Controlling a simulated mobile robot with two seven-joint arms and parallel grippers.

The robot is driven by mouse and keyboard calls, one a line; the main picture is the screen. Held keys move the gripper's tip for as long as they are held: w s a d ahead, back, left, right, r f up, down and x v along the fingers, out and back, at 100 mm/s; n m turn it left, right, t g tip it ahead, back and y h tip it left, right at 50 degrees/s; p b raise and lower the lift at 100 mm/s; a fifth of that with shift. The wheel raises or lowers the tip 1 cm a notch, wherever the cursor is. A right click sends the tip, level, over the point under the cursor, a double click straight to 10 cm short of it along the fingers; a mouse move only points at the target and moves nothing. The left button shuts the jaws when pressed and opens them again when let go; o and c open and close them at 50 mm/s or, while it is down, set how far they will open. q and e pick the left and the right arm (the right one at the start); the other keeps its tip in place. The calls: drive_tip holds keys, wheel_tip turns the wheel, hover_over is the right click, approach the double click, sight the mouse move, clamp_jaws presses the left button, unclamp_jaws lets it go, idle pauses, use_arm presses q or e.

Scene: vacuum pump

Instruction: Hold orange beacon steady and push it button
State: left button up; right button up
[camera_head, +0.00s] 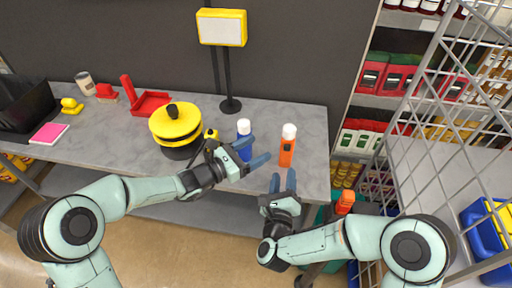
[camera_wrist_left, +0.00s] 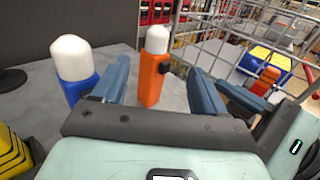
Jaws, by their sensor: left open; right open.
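The orange beacon (camera_head: 287,148) with a white dome stands upright near the right end of the grey table. In the left wrist view the orange beacon (camera_wrist_left: 154,75) stands beyond and between my open fingers, with a dark button-like part on its side. My left gripper (camera_head: 252,153) is open and empty, left of the orange beacon. A blue beacon (camera_head: 244,140) with a white dome stands behind my left fingers; it also shows in the left wrist view (camera_wrist_left: 78,88). My right gripper (camera_head: 283,184) is open and empty, below the orange beacon at the table's front edge.
A yellow and black vacuum pump (camera_head: 175,125) sits left of the blue beacon. A black stand with a yellow-framed sign (camera_head: 222,28) rises behind. Shelves and a wire cage (camera_head: 425,80) are at the right. The table (camera_head: 312,120) is clear right of the orange beacon.

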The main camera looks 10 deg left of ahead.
sight(284, 133)
use_arm(q)
drive_tip(key=x, duration=1.3)
drive_tip(key=shift+w, duration=0.35)
drive_tip(key=c, duration=1.2)
use_arm(e)
clamp_jaws()
drive_tip(key=shift+r, duration=0.1)
